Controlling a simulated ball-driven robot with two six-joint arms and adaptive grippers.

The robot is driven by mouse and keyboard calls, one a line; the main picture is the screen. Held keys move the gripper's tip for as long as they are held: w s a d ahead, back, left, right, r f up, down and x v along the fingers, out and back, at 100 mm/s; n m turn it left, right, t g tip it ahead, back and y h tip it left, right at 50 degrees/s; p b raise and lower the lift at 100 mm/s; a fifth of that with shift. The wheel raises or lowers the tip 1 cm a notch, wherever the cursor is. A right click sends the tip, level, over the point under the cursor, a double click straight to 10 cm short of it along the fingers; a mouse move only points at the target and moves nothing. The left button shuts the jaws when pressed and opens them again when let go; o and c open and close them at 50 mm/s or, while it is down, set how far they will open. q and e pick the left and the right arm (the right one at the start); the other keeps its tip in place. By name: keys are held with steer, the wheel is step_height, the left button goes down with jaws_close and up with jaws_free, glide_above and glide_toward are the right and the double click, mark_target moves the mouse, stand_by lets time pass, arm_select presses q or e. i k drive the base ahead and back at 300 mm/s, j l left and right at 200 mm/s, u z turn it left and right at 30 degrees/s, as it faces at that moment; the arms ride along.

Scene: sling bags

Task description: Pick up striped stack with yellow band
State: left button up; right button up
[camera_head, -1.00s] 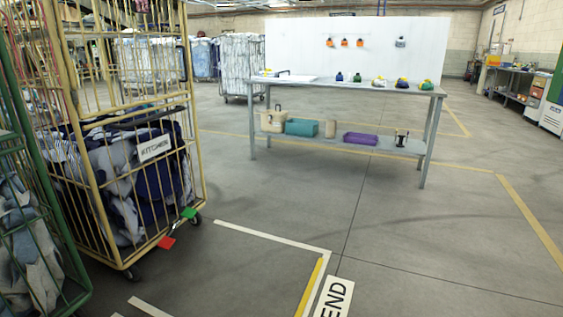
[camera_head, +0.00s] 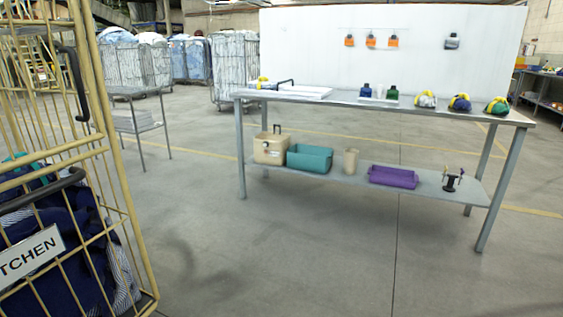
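Several small bundles with yellow on them stand on the grey table (camera_head: 310,97). A whitish bundle with a yellow top (camera_head: 425,100), a dark blue bundle with yellow (camera_head: 459,103) and a green bundle with yellow (camera_head: 496,106) sit in a row on the right half. Another small yellow item (camera_head: 263,83) is at the left end, beside flat white sheets or trays (camera_head: 300,91). They are too small to tell which is striped. Neither of my grippers is in view.
A yellow cage cart (camera_head: 115,200) marked KITCHEN fills the left edge. The table's lower shelf holds a beige box (camera_head: 271,147), teal bin (camera_head: 310,158) and purple tray (camera_head: 392,176). A small grey rack (camera_head: 139,124) stands behind. The floor before the table is clear.

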mark_target(263, 83)
steer(key=i, duration=2.45)
steer(key=i+u, duration=0.2)
steer(key=i, duration=0.25)
steer(key=i+l+u, duration=0.25)
steer(key=i, duration=0.15)
steer(key=i+l+u, duration=0.2)
steer(key=i, duration=0.2)
steer(key=j, duration=0.1)
